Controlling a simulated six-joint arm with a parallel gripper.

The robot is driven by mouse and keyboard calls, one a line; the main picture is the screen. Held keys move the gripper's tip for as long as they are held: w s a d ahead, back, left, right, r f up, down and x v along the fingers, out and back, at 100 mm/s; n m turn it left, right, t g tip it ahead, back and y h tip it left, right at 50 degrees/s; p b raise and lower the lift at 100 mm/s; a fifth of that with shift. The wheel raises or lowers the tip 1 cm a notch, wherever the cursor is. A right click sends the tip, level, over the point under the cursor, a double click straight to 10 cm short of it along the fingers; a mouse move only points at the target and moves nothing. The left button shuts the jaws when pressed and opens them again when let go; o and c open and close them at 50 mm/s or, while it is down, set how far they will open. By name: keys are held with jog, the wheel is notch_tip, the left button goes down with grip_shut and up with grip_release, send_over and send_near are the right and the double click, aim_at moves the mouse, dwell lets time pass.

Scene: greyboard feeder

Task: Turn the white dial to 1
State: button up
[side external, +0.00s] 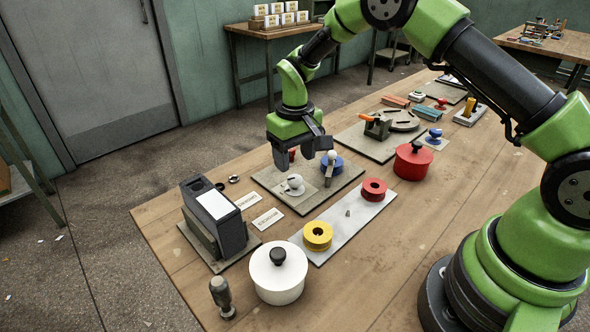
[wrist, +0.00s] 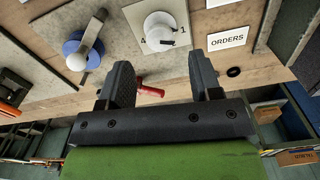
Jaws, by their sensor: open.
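The white dial (side external: 293,184) sits on a light square plate on a grey board. It also shows in the wrist view (wrist: 160,31), near the top centre, where its plate carries a "1" to the right of the dial and what looks like a "4" at the lower left. I cannot tell which mark the dial points to. My gripper (side external: 299,156) is open and empty, above the board and apart from the dial. In the wrist view its two fingers (wrist: 161,65) are spread wide, with the dial beyond their tips, roughly between them.
A blue disc (side external: 331,167) with a grey lever and white ball stands close beside the dial. A red handle (wrist: 150,90) shows between my fingers. A dark box (side external: 213,220), a yellow spool (side external: 318,235) and a white lidded pot (side external: 278,278) stand nearby.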

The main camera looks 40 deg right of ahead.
notch_tip(320, 180, up, 5)
dwell(0.4)
notch_tip(320, 180, up, 9)
jog(key=t, duration=0.2)
send_over(296, 178)
jog(key=s, duration=0.3)
jog(key=s+a+r+m+t+y, duration=0.1)
jog(key=s+r+t, duration=0.1)
jog(key=s+r, duration=0.5)
jog(key=s+r+m+t, duration=0.1)
jog(key=s, duration=0.6)
jog(key=s+a+r+t+y, duration=0.1)
jog(key=s+t, duration=0.1)
jog(key=s, duration=0.6)
jog(key=shift+a+r+m, duration=0.15)
jog(key=shift+a+m, duration=0.15)
jog(key=shift+m, duration=0.1)
